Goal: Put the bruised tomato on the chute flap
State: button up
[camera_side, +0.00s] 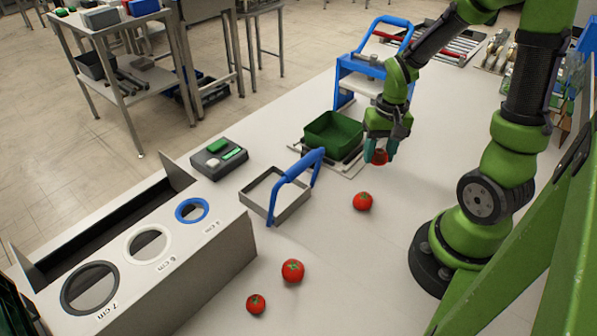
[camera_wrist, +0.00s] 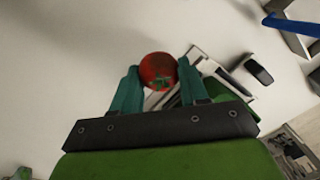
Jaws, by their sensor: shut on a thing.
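My gripper (camera_side: 380,152) is shut on a tomato (camera_side: 378,158), held above the table just right of the green crate. In the wrist view the tomato (camera_wrist: 158,69) sits between the teal fingertips, its green calyx facing the camera. It looks dark, brownish red in the side view; a distinct bruise is hard to make out. Three brighter red tomatoes lie loose on the table: one (camera_side: 362,201) nearest the gripper, and two (camera_side: 292,271) (camera_side: 256,304) at the front. A blue-framed stand with a pale sloping top (camera_side: 362,66) is behind the crate; I cannot tell whether it is the chute flap.
The green crate (camera_side: 318,147) stands on a flat plate. A metal frame with a blue handle (camera_side: 290,210) is left of the gripper. A sizing box with several rings (camera_side: 196,268) lines the left edge, near a grey device (camera_side: 213,165).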

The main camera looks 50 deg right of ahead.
aim_at(380, 150)
notch_tip(380, 150, up, 10)
jog(key=shift+r, duration=0.1)
jog(key=w+a, duration=1.5)
jog(key=a, duration=0.5)
jog(key=shift+w+d+f, duration=0.1)
jog(key=shift+d+f, duration=0.05)
jog(key=shift+f, duration=3.4)
jog(key=shift+d+f, duration=0.15)
jog(key=shift+f, duration=3.35)
jog(key=o, duration=1.1)
